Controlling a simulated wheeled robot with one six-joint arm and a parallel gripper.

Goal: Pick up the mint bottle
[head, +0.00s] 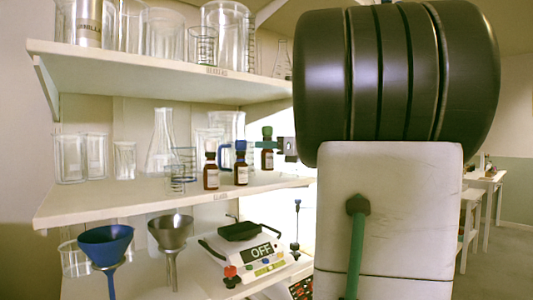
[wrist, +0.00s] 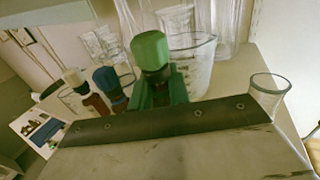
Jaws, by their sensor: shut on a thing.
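The green-capped brown bottle (head: 267,158), which I take to be the mint bottle, is at the right end of the middle shelf. My gripper (head: 267,145) reaches it from the right and is shut on it just below the cap. Its base sits higher in the picture than the other bottles' bases; I cannot tell whether it touches the shelf. In the wrist view its green cap (wrist: 151,52) stands up between the green fingers, which hide most of its body.
A beaker (wrist: 192,62) and other glassware stand close by. The upper shelf (head: 150,73) holds more glass. A balance (head: 250,247) and funnels are below.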

